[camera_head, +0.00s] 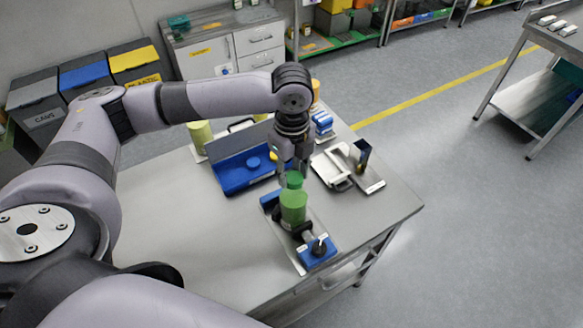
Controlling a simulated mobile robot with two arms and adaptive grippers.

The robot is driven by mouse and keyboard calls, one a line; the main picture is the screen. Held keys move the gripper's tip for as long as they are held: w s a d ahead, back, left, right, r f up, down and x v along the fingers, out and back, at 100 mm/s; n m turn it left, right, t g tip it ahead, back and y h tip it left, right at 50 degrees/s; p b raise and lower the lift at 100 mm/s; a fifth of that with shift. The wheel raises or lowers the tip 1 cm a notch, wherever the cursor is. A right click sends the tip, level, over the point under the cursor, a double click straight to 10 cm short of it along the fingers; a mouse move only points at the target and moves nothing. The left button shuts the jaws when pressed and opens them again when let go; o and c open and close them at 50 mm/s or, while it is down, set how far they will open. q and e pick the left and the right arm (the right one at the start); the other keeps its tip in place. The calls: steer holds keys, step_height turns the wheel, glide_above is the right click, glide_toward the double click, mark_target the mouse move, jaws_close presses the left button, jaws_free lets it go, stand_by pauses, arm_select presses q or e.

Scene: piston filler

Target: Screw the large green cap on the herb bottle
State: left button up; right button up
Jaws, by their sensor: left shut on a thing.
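The herb bottle (293,210) is a green cylinder standing upright in a holder with a dark clamp and a blue base (318,255) near the front right of the table. The large green cap (293,180) is right above the bottle's top. My left gripper (293,173) points down and is shut on the cap, directly over the bottle. At this size I cannot tell whether the cap touches the bottle's neck. My right gripper is not in view.
The steel table (180,235) is bare at left and front. A blue tray (240,183) lies behind the holder, with a yellow-green cylinder (200,135) farther back. A white-and-metal device (335,170) stands at right. Bins and cabinets line the back.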

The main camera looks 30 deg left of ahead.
arm_select(q)
steer(key=shift+f+p, duration=0.55)
steer(key=shift+f, duration=0.05)
stand_by(1.1)
